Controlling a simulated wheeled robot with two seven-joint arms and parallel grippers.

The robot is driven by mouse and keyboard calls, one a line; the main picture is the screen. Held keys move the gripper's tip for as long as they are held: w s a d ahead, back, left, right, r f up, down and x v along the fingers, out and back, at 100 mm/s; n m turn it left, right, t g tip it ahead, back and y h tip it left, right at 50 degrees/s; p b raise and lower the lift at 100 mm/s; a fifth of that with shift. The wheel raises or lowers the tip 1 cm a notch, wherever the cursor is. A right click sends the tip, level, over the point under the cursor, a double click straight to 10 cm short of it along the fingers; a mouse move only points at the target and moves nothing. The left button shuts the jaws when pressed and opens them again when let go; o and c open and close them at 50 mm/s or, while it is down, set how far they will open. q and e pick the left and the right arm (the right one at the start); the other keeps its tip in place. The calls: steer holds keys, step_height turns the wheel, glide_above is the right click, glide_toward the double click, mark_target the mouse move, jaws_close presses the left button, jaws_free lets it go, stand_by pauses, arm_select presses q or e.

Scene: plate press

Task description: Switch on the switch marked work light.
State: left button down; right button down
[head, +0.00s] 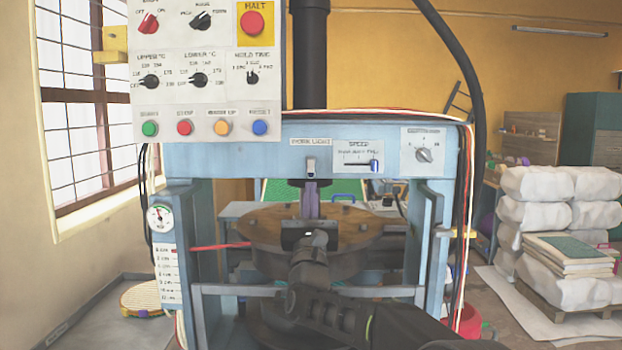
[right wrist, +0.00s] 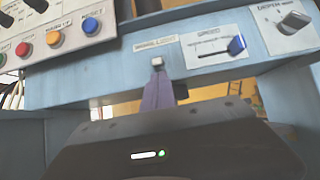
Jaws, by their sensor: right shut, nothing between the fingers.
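The work light switch (head: 311,166) is a small pale lever under the label "WORK LIGHT" (head: 310,142) on the blue crossbeam of the press. My right gripper (head: 310,186) is shut and empty, its purple fingers pointing up at the switch from just below. In the right wrist view the fingertips (right wrist: 158,75) reach the underside of the switch lever (right wrist: 157,62). Whether they touch it I cannot tell. Whether the switch is on or off is not clear. My left gripper does not show.
A speed slider with a blue knob (head: 375,165) and a damper dial (head: 424,155) sit right of the switch. A white control panel (head: 205,70) with knobs and coloured buttons hangs above left. The round press plate (head: 265,240) lies behind my right arm.

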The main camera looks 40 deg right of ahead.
mark_target(311, 166)
steer(key=x, duration=0.2)
steer(key=shift+w+d+r+p, duration=0.2)
steer(key=shift+p, duration=0.1)
